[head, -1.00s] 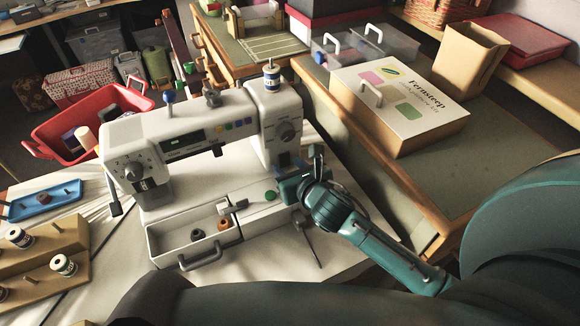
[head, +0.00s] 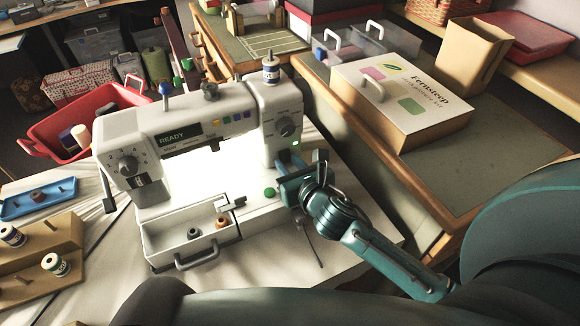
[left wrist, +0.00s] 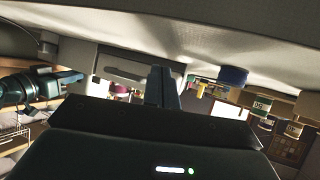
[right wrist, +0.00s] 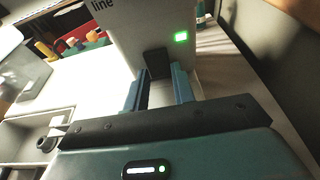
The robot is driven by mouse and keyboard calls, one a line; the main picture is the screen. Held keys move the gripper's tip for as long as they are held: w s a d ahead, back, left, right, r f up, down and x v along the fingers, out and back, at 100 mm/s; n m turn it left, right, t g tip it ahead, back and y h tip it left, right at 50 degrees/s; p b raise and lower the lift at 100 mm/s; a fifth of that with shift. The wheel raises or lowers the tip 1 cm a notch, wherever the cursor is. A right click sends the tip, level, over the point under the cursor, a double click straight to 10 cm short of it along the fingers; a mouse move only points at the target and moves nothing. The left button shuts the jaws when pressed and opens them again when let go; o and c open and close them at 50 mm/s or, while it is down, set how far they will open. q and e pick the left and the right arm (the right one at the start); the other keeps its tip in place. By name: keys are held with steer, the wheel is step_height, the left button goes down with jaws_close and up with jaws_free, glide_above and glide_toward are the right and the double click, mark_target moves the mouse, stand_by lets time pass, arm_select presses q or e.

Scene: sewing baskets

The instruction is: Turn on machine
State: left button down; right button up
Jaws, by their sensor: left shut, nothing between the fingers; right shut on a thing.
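The white sewing machine (head: 190,130) stands on the table at centre-left in the head view. Its display (head: 173,137) reads READY, a bright lamp lights its work area, and a green light (head: 296,143) glows on its right pillar. That green light also shows in the right wrist view (right wrist: 181,38). My right gripper (head: 287,187) is at the lower right end of the machine. In the right wrist view its fingers are shut on a black switch (right wrist: 155,63) below the green light. My left gripper (left wrist: 162,86) is shut and empty, seen only in its wrist view.
An open drawer (head: 165,243) with small spools juts from the machine's front. Spool racks (head: 50,235) and a blue tray (head: 30,205) lie to the left, a red basket (head: 50,135) behind them. A Fernsteep box (head: 420,130) sits on the desk at right.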

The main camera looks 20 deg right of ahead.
arm_select(q)
steer(key=shift+s, duration=0.1)
arm_select(e)
steer(key=o, duration=0.6)
arm_select(q)
steer(key=shift+a+f, duration=0.15)
steer(key=shift+f, duration=0.05)
arm_select(e)
steer(key=o, duration=0.4)
steer(key=v, duration=1.3)
